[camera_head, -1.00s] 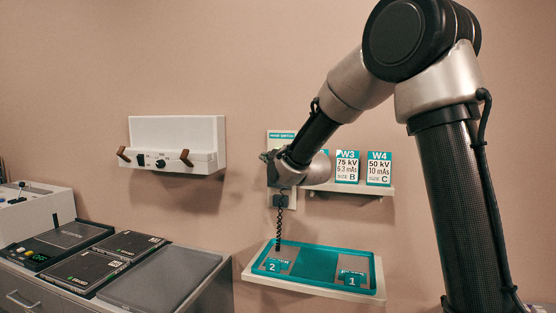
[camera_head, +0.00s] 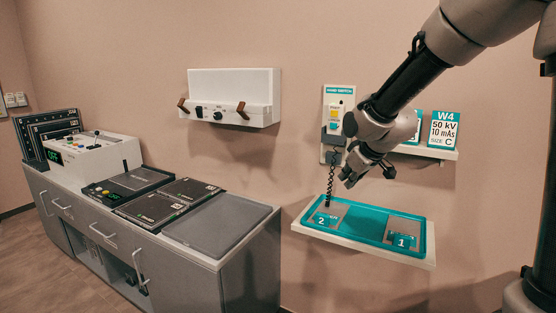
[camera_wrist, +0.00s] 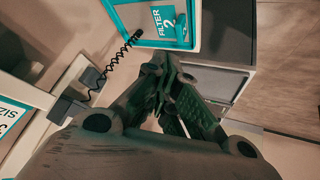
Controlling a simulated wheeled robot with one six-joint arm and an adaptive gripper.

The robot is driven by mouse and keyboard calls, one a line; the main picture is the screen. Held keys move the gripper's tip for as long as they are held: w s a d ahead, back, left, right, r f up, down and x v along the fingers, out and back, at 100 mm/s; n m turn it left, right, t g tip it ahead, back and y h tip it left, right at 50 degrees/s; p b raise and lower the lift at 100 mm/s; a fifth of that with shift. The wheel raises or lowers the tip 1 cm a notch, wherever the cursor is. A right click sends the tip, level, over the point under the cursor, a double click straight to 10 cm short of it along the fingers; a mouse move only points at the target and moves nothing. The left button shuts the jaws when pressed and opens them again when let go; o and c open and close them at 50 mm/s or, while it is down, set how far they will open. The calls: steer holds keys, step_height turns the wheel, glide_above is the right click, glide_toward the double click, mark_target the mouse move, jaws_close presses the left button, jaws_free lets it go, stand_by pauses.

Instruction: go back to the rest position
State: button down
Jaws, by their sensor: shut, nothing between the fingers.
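My gripper (camera_head: 366,176) is in the air in front of the wall, above the teal tray's back edge in the head view. It is shut with nothing between the fingers. In the wrist view my gripper (camera_wrist: 165,88) points toward the tray and the cabinet side, its fingers together. No held object shows.
The teal tray (camera_head: 362,222) with plates marked 1 and 2 sits on a wall shelf below. A hand switch panel (camera_head: 338,100) with a coiled cord (camera_head: 329,185) hangs behind. A card shelf (camera_head: 436,153) is at right. A cabinet (camera_head: 240,262) stands left.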

steer(key=s+d+r+m+g, duration=0.1)
steer(key=s+d, duration=0.4)
steer(key=s, duration=0.5)
steer(key=s+d+r+m+g+h, duration=0.1)
steer(key=s+d+r+m, duration=0.2)
steer(key=s, duration=0.8)
steer(key=s+d+r+m+g+h, duration=0.1)
steer(key=s+d+r+m, duration=0.1)
steer(key=s+d, duration=0.4)
steer(key=s, duration=0.4)
steer(key=shift+s+d+m, duration=0.25)
steer(key=shift+d+m, duration=0.1)
steer(key=shift+m, duration=0.05)
